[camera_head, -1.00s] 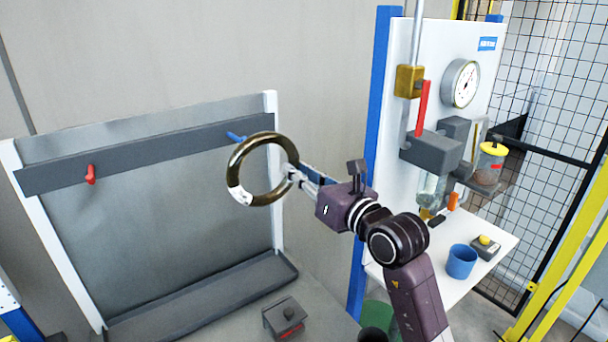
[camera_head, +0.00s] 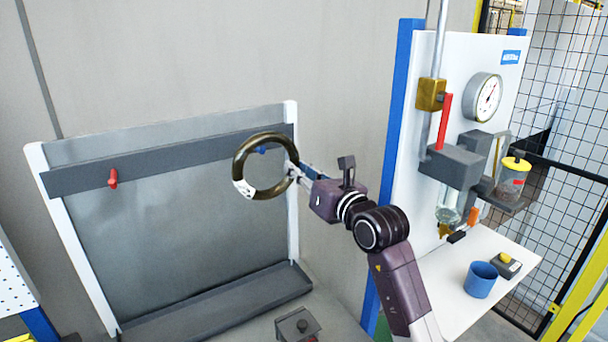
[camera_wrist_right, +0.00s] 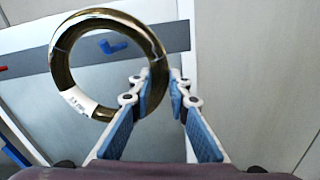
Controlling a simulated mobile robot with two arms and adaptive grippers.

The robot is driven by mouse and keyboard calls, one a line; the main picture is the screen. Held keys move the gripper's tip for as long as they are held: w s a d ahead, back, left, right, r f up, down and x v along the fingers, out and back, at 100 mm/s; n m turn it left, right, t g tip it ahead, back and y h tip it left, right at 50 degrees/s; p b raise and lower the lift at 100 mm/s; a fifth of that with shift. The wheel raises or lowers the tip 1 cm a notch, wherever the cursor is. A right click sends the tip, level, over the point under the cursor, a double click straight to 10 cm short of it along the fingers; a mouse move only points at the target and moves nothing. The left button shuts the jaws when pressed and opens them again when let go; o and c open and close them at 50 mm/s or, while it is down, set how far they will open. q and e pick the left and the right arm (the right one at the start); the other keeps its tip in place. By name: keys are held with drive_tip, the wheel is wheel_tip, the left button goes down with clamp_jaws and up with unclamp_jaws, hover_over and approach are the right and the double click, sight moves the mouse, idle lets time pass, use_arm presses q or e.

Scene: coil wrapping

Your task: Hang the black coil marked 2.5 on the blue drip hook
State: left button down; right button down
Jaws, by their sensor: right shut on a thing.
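A dark, glossy coil (camera_head: 240,164) with a white label is held up in front of the rack; the label print is too small to read surely. My right gripper (camera_head: 292,172) is shut on the coil's right side; in the right wrist view its blue-padded fingers (camera_wrist_right: 160,88) pinch the ring (camera_wrist_right: 62,68). I cannot tell the gap between coil and hook. My left gripper is not in view.
The hooks sit on a dark rail (camera_head: 190,156) with a red hook (camera_head: 112,179) at its left. A dark drip trough (camera_head: 215,306) lies below. A white panel with a gauge (camera_head: 485,97) and a shelf with a blue cup (camera_head: 481,279) stand right.

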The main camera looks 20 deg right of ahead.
drive_tip(key=shift+w+a+f+b, duration=0.15)
drive_tip(key=shift+w+f+b, duration=0.2)
drive_tip(key=shift+w, duration=0.4)
drive_tip(key=shift+w+a+f+b, duration=0.15)
drive_tip(key=shift+w+f+b, duration=0.2)
drive_tip(key=shift+w, duration=0.45)
drive_tip(key=shift+w+a+f+b, duration=0.15)
drive_tip(key=shift+w+f+b, duration=0.2)
drive_tip(key=shift+w, duration=0.4)
drive_tip(key=c, duration=1.7)
unclamp_jaws()
drive_tip(key=shift+s, duration=0.1)
drive_tip(key=shift+c, duration=0.2)
drive_tip(key=v, duration=1.2)
drive_tip(key=shift+f, duration=0.1)
